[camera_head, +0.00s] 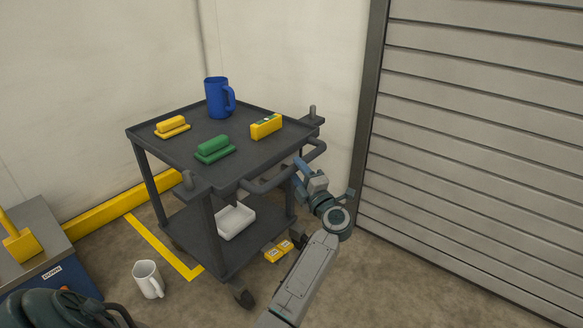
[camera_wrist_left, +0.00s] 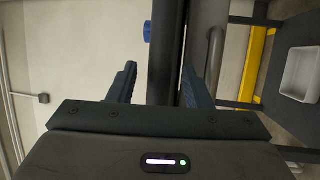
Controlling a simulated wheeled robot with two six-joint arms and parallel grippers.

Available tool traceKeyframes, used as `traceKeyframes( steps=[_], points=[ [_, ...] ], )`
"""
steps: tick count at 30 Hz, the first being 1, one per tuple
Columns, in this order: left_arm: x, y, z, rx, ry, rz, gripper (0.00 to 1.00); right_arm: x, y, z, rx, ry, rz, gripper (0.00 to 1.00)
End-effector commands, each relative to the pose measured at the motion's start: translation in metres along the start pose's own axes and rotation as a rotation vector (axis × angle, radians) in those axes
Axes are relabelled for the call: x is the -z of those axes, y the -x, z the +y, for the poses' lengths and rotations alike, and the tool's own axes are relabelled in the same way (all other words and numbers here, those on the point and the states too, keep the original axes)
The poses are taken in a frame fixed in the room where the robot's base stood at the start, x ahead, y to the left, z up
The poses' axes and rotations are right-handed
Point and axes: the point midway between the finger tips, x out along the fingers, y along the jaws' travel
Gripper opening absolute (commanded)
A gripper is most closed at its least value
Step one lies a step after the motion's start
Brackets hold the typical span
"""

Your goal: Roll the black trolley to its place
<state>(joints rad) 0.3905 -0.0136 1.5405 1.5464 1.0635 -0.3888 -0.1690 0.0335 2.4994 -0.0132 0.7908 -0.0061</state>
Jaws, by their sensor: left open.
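The black trolley (camera_head: 165,152) stands near the wall corner, with a dark top tray, a lower shelf and a push handle (camera_head: 272,184) on its near right side. A yellow line (camera_head: 160,247) on the floor runs beside and partly under it. My left gripper (camera_head: 299,178) is at the right part of the handle. In the left wrist view its open fingers (camera_wrist_left: 160,90) are on either side of the trolley's dark bars (camera_wrist_left: 165,50). I cannot tell whether they touch. My right gripper is not in view.
The top tray carries a blue mug (camera_head: 217,98), two yellow items and a green block (camera_head: 214,148). A white bin (camera_head: 235,220) sits on the lower shelf. A white mug (camera_head: 147,278) stands on the floor. A slatted shutter (camera_head: 480,130) is on the right.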

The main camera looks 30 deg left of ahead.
Motion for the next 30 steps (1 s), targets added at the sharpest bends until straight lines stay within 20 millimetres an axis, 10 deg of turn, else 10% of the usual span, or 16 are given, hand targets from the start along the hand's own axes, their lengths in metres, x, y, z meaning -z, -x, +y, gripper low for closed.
traceKeyframes(
  steps=[19,26,30],
  points=[
    [0.0,-0.042,0.0,0.0,0.0,-0.001,0.45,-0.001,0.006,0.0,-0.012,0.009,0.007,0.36],
    [0.0,-0.042,0.0,0.0,0.0,-0.001,0.0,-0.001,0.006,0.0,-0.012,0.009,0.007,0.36],
    [0.0,-0.042,0.0,0.0,0.0,-0.001,0.0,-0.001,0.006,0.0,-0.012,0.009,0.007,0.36]
  ],
)
